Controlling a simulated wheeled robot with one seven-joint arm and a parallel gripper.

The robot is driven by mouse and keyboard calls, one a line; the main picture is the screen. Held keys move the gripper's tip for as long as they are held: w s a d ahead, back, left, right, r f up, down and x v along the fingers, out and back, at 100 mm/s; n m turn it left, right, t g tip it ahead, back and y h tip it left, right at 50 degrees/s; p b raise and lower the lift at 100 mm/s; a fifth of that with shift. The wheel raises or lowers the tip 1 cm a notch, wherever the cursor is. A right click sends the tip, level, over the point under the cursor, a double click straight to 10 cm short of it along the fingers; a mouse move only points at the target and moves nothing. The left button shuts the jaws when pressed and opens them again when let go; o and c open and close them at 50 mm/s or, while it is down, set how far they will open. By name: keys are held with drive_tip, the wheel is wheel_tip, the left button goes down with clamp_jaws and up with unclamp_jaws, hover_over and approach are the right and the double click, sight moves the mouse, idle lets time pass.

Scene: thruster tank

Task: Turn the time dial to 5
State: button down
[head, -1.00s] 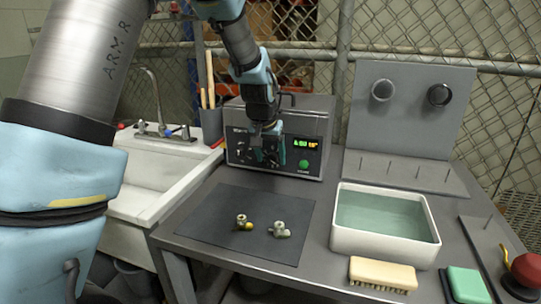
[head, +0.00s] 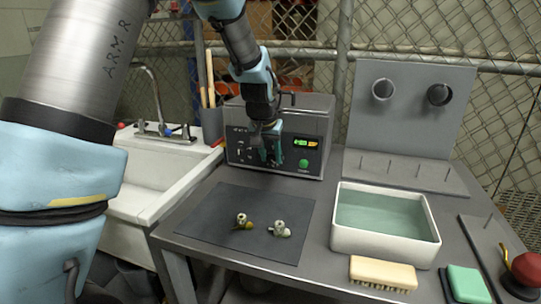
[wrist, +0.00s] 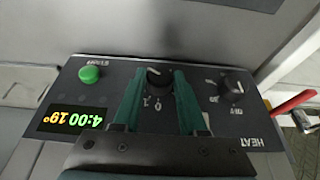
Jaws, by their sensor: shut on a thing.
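The time dial (wrist: 158,79) is a black knob on the dark front panel of the cleaner (head: 318,120). In the wrist view, which shows the panel upside down, the dial sits between the teal fingertips of my gripper (wrist: 159,78). My gripper (head: 270,146) is shut on the dial, reaching it from the front in the head view. The fingers hide much of the dial's scale, and its pointer is hard to read. The display (wrist: 71,120) shows 4:00 in green and 19° in yellow.
The heat knob (wrist: 232,88) is close beside one finger, and a green button (wrist: 90,74) is on the other side. Small fittings lie on the dark mat (head: 205,208). A white basin (head: 385,247) of liquid stands to the right. A sink (head: 150,165) is at left.

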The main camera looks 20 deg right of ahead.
drive_tip(key=shift+s+d+m+t+y, duration=0.25)
drive_tip(key=shift+m+t+y, duration=0.05)
drive_tip(key=shift+t+y, duration=0.55)
drive_tip(key=shift+d+f+m+t+y+b, duration=0.15)
drive_tip(key=shift+m+t+y+b, duration=0.15)
drive_tip(key=shift+t+y+b, duration=0.65)
drive_tip(key=shift+t, duration=0.3)
drive_tip(key=shift+c, duration=2.3)
unclamp_jaws()
drive_tip(key=b+v, duration=0.1)
drive_tip(key=v, duration=0.9)
drive_tip(key=shift+s+r, duration=0.25)
drive_tip(key=shift+r, duration=0.1)
